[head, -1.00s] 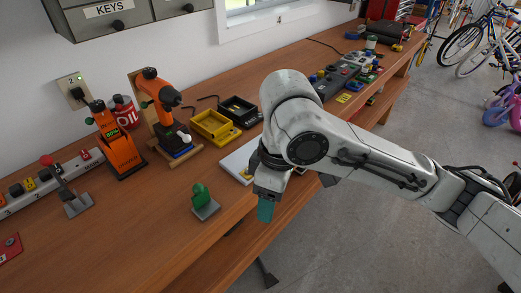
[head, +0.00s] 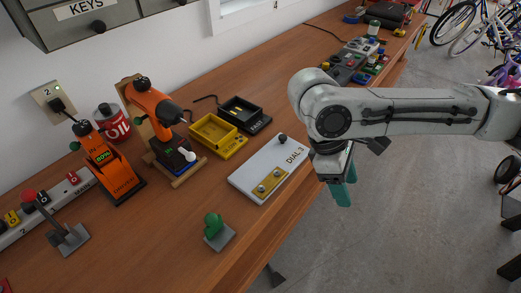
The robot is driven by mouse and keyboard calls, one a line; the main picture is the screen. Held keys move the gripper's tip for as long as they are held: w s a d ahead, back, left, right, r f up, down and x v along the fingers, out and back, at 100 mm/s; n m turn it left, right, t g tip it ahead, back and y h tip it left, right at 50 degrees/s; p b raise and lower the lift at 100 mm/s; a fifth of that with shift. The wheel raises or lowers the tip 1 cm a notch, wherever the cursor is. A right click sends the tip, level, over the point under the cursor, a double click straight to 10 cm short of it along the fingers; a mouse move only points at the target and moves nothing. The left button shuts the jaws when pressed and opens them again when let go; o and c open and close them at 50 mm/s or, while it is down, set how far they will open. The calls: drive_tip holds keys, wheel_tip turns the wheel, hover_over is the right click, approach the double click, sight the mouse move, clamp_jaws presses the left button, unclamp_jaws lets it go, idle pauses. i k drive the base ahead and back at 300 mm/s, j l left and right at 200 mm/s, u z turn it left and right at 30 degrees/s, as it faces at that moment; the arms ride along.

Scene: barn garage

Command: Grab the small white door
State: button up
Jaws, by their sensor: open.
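The small white door (head: 255,172) is a flat white panel lying on the wooden workbench near its front edge. It has a black knob (head: 282,138) at its far end, a brass hinge-like plate (head: 270,186) on its near part, and the printed word "DIAL" with a number. My gripper (head: 342,192) points down with teal fingertips, to the right of the panel, past the bench's front edge and apart from the panel. The fingers are open and nothing shows between them. My arm hides part of the bench behind it.
A green knob on a grey base (head: 219,232) stands left of the panel. Yellow (head: 215,135) and black (head: 243,114) trays lie behind it. Orange tools (head: 108,168) and a red oil can (head: 113,122) stand farther left. Free floor (head: 390,220) lies right of the bench.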

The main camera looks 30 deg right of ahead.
sight(282, 154)
drive_tip(key=i, duration=1)
